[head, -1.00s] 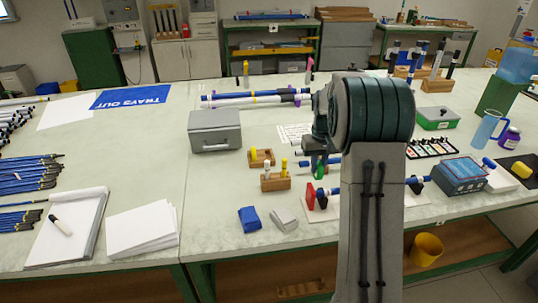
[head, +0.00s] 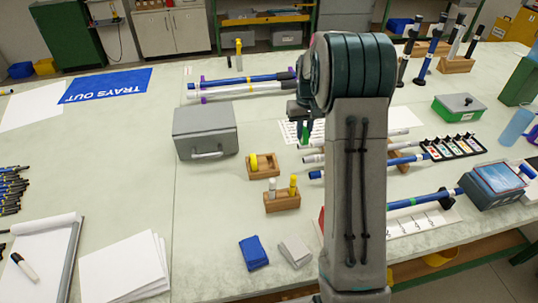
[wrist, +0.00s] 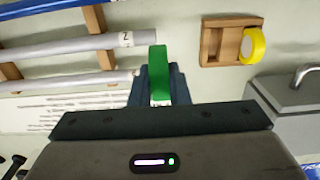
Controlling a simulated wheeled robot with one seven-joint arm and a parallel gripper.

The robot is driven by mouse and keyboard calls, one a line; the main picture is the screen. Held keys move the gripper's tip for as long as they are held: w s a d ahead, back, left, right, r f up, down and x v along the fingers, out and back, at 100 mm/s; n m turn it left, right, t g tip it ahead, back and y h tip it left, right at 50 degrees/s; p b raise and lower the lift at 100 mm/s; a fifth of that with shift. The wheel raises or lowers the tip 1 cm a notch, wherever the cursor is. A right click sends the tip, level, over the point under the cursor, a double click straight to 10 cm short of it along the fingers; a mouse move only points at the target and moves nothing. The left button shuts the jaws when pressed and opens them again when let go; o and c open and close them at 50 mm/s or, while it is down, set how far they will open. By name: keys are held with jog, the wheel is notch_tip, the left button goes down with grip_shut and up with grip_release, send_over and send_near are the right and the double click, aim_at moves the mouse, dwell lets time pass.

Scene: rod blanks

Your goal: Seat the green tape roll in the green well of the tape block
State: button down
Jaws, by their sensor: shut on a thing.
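The green tape roll (wrist: 158,72) is held upright, edge-on, between the fingers of my gripper (wrist: 160,88) in the wrist view. In the head view the green roll (head: 305,133) shows under my gripper (head: 303,118), partly hidden by my arm. The wooden tape block (head: 251,172) stands left of and nearer than my gripper, with a yellow tape roll (head: 265,162) in it. In the wrist view the tape block (wrist: 208,48) is to the right of the held roll, apart from it. Its left part looks empty; I cannot make out a green mark.
A second wooden block (head: 283,203) with upright pieces stands in front. A grey metal box (head: 206,135) is left of the tape block. Rods on wooden rests (head: 400,162) lie close beside my gripper. A blue cloth item (head: 253,252) lies at the front.

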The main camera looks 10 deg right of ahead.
jog(key=a+f, duration=0.2)
jog(key=a, duration=0.1)
jog(key=w+a+f+p, duration=0.1)
jog(key=a+f, duration=0.1)
jog(key=a, duration=0.1)
jog(key=w+a+f+p, duration=0.1)
jog(key=a+f, duration=0.1)
jog(key=a, duration=0.2)
jog(key=shift+f, duration=2.3)
jog(key=c, duration=1.4)
grip_release()
jog(key=shift+o, duration=0.2)
jog(key=shift+r+p, duration=0.1)
jog(key=shift+p, duration=0.2)
notch_tip(320, 180, up, 11)
jog(key=b, duration=0.1)
jog(key=s+r, duration=0.8)
jog(key=s+r+t, duration=0.3)
jog(key=s, duration=2.2)
